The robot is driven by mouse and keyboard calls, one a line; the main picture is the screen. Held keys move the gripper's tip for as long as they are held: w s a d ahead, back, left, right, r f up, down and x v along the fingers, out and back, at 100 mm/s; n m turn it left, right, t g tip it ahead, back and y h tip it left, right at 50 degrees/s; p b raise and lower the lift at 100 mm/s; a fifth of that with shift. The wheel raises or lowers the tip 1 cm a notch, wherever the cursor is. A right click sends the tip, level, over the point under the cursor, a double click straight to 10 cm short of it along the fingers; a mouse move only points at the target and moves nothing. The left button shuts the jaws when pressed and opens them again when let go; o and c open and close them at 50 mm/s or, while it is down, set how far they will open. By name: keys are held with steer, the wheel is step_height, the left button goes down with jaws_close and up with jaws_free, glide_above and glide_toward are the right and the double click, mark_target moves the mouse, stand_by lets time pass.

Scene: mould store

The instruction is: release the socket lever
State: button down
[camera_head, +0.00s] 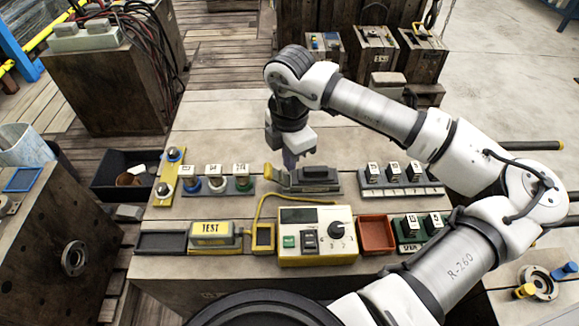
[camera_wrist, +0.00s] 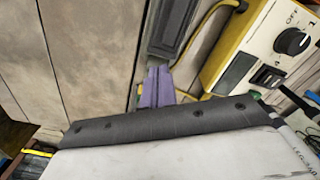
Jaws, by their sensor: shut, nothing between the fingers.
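The test socket (camera_head: 316,180) is a dark grey block on a lighter grey base, towards the back of the wooden bench. A slanted grey piece at its left end (camera_head: 278,176) looks like the lever; I cannot tell its exact position. My gripper (camera_head: 289,164) points down just behind the left part of the socket, its purple fingers shut and empty. I cannot tell whether they touch the lever. In the wrist view the purple fingers (camera_wrist: 157,87) are together beside the end of the dark grey socket body (camera_wrist: 171,35), and the lever is not clearly visible.
A yellow cable runs beside the socket to the yellow-and-white tester (camera_head: 344,257) in front. A TEST block (camera_head: 211,230), a red tray (camera_head: 375,234) and racks of numbered parts (camera_head: 398,188) stand around. Coloured round pieces (camera_head: 215,184) stand to the left.

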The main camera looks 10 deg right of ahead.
step_height(320, 180, up, 7)
steer(key=p, duration=0.2)
steer(key=shift+p, duration=0.35)
stand_by(0.8)
